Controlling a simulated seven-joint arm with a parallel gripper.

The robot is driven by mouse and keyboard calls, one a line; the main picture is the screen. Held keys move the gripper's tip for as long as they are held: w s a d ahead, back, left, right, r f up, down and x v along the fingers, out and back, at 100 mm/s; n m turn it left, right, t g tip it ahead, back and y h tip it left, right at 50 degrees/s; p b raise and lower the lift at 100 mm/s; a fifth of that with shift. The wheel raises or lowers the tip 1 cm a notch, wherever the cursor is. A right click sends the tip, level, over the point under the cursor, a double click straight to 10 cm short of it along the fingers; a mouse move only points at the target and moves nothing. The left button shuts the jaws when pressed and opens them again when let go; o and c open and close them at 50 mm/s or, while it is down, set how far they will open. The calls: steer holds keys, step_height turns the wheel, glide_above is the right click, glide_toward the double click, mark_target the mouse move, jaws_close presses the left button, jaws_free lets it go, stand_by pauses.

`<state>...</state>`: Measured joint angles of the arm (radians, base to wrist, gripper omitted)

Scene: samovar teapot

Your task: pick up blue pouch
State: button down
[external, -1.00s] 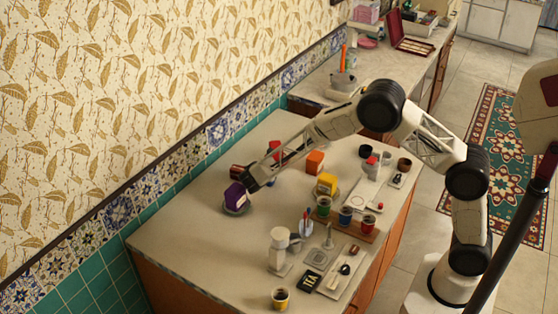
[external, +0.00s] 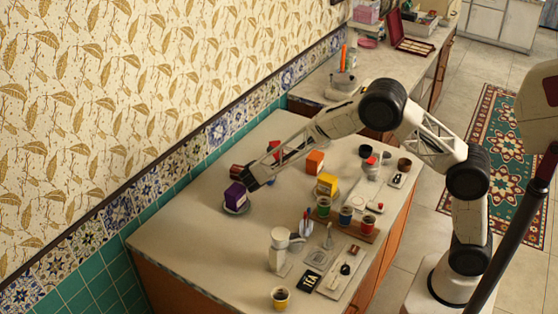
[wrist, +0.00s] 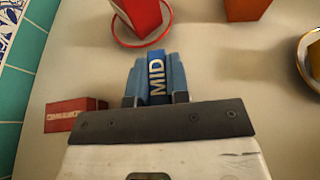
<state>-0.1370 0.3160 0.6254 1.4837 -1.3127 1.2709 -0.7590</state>
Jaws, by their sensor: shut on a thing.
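The blue pouch (wrist: 157,78), with white letters reading "MID", stands between the fingers of my gripper (wrist: 157,98) in the wrist view. The fingers are shut on its two sides. In the external view my gripper (external: 252,180) is low over the back left of the counter, just right of a purple box (external: 236,194). The pouch is mostly hidden there by my gripper and arm. Whether its bottom touches the counter cannot be told.
In the wrist view a red box on a red-rimmed saucer (wrist: 124,39) is just beyond the pouch, and a dark red box (wrist: 72,114) lies to the left. An orange box (external: 315,162) and a yellow box (external: 327,184) stand to the right. The counter's front left is clear.

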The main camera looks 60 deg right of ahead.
steer(key=shift+r, duration=0.45)
step_height(320, 180, up, 2)
steer(key=shift+s+r, duration=0.1)
steer(key=s+r, duration=0.1)
steer(key=s, duration=1.4)
steer(key=shift+s+a, duration=0.4)
steer(key=shift+r, duration=0.15)
